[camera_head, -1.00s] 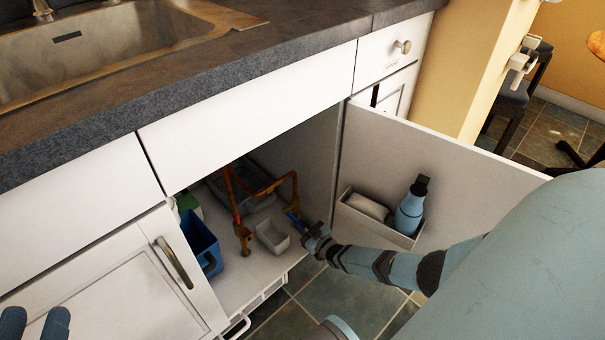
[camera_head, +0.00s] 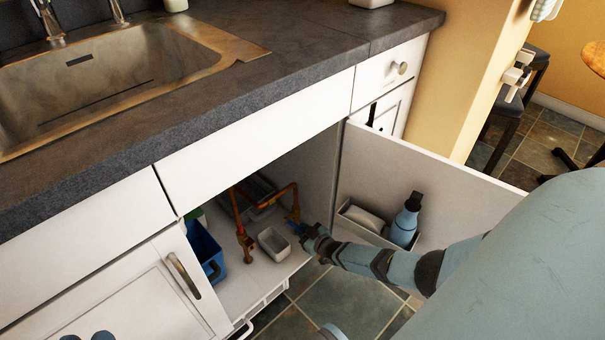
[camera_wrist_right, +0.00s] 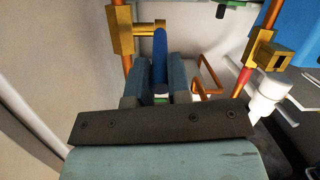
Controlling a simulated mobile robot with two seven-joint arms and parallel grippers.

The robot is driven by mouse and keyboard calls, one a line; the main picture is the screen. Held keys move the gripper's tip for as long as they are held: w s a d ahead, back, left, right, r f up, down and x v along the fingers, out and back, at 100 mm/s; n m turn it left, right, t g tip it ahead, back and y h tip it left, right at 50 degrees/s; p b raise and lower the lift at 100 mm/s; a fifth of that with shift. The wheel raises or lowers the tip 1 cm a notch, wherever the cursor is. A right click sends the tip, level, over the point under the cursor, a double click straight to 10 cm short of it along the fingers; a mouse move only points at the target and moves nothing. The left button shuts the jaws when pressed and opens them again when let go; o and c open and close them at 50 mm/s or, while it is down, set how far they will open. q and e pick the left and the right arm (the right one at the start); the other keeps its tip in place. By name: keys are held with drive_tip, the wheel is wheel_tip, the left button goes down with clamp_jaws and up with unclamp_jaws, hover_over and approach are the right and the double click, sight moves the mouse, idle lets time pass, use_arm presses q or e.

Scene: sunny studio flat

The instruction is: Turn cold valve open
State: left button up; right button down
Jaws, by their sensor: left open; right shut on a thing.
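The cold valve, a brass body (camera_wrist_right: 123,38) with a blue lever handle (camera_wrist_right: 160,48), sits on a copper pipe inside the open under-sink cabinet. My right gripper (camera_wrist_right: 160,78) is shut on the blue handle, with one finger on each side of it. In the head view the right gripper (camera_head: 303,231) reaches in at the cabinet's right side, and the valve is small and partly hidden by it. My left gripper (camera_head: 88,337) shows only its fingertips at the bottom left edge. They are apart and empty, in front of the closed left cabinet door.
A second brass valve (camera_head: 247,242) stands on the left copper pipe. A blue bin (camera_head: 205,250) and a small white container (camera_head: 273,243) are on the cabinet floor. The open door (camera_head: 425,170) on the right carries a rack with a blue bottle (camera_head: 406,220).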

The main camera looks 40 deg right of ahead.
drive_tip(key=c, duration=1.1)
unclamp_jaws()
use_arm(q)
drive_tip(key=shift+r, duration=0.1)
use_arm(e)
drive_tip(key=shift+s, duration=0.15)
drive_tip(key=shift+s+r+p, duration=0.15)
drive_tip(key=shift+s+p, duration=0.15)
drive_tip(key=shift+p, duration=0.05)
use_arm(q)
wheel_tip(320, 180, up, 8)
drive_tip(key=n+t+p, duration=0.1)
drive_tip(key=t+p, duration=0.2)
drive_tip(key=p, duration=0.2)
drive_tip(key=shift+s+a+p, duration=0.2)
drive_tip(key=shift+s+p, duration=0.1)
drive_tip(key=shift+p, duration=0.1)
use_arm(e)
drive_tip(key=v, duration=1.3)
use_arm(q)
drive_tip(key=shift+r, duration=0.1)
